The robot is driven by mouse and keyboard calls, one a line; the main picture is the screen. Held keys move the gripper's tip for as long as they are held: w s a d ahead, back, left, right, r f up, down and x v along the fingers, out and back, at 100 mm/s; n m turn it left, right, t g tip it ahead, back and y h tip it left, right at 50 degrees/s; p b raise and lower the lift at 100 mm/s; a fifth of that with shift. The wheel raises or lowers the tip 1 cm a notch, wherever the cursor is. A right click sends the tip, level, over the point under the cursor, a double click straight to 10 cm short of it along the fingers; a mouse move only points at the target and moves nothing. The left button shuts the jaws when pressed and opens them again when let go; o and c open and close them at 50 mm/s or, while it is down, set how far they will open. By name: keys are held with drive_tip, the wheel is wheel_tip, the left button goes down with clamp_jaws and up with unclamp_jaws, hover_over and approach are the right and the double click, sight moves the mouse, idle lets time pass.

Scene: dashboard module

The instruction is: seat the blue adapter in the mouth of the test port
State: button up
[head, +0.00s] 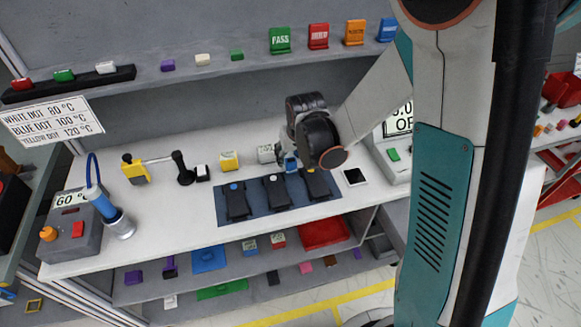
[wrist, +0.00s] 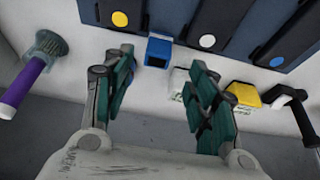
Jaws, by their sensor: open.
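The blue adapter (wrist: 158,52) is a small blue block with a dark square opening, standing by the edge of the dark blue mat. In the head view the adapter (head: 290,163) is partly hidden by my gripper (head: 287,152). My gripper (wrist: 163,68) is open and empty, its teal fingers spread. In the wrist view the adapter shows between and just beyond the fingertips; I cannot tell whether they touch it. I cannot tell for certain which thing is the test port.
Black modules with yellow (wrist: 120,19), white (wrist: 207,41) and blue dots lie on the mat (head: 222,208). A white block (wrist: 179,88) and a yellow block (wrist: 247,95) stand close to the right finger. A purple-handled tool (wrist: 24,88) lies left.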

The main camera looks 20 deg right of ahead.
sight(291, 160)
drive_tip(key=shift+w+b+x, duration=0.1)
drive_tip(key=shift+b+x, duration=0.4)
drive_tip(key=shift+x, duration=1.15)
drive_tip(key=shift+w+b+x, duration=0.15)
drive_tip(key=shift+b+x, duration=0.3)
drive_tip(key=shift+x, duration=1.25)
drive_tip(key=shift+d+r, duration=0.1)
drive_tip(key=shift+d, duration=0.05)
drive_tip(key=c, duration=1.2)
drive_tip(key=shift+r, duration=0.1)
